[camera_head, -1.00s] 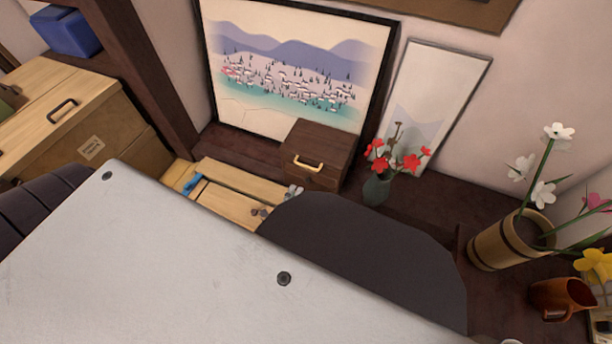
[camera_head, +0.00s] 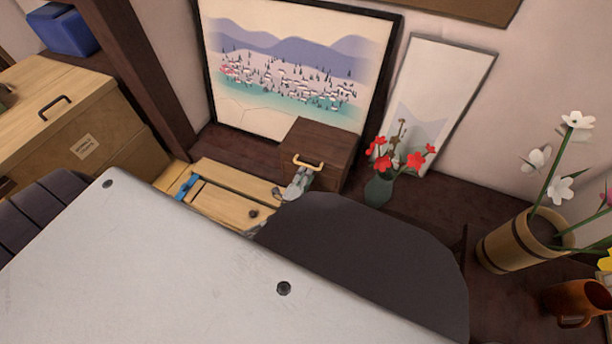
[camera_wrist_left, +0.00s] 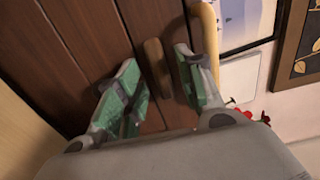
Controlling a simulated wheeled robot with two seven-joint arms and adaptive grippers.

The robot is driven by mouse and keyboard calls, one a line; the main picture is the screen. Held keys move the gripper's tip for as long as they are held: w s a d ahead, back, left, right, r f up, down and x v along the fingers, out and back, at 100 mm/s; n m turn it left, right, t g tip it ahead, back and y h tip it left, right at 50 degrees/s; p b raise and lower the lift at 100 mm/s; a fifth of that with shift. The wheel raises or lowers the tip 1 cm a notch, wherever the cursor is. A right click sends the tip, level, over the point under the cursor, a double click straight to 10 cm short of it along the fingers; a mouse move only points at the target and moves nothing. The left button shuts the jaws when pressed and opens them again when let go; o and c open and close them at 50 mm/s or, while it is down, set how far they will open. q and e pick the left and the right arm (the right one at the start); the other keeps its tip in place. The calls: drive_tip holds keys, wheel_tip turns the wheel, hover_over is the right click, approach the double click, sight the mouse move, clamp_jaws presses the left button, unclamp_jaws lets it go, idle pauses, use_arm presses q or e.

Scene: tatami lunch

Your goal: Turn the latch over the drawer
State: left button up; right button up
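A small dark wooden cabinet (camera_head: 322,147) stands against the back wall, with a pale curved handle (camera_head: 308,161) on its front. My left gripper (camera_head: 298,182) is just below that handle, small and partly hidden by my own body. In the left wrist view, the gripper (camera_wrist_left: 160,82) is open, with a green-padded finger on each side of a short brown wooden latch (camera_wrist_left: 155,60). The latch lies on dark planks. Whether a finger touches it I cannot tell. The pale handle also shows in the wrist view (camera_wrist_left: 208,30), beside the right finger. My right gripper is out of view.
A light wooden box (camera_head: 225,200) with a blue piece (camera_head: 187,188) lies left of the gripper. A vase with red flowers (camera_head: 379,189) stands close right of the cabinet. A framed picture (camera_head: 290,70) leans behind. A wooden flower bucket (camera_head: 515,245) stands further right.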

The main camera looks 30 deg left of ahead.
use_arm(q)
drive_tip(key=shift+w, duration=0.3)
clamp_jaws()
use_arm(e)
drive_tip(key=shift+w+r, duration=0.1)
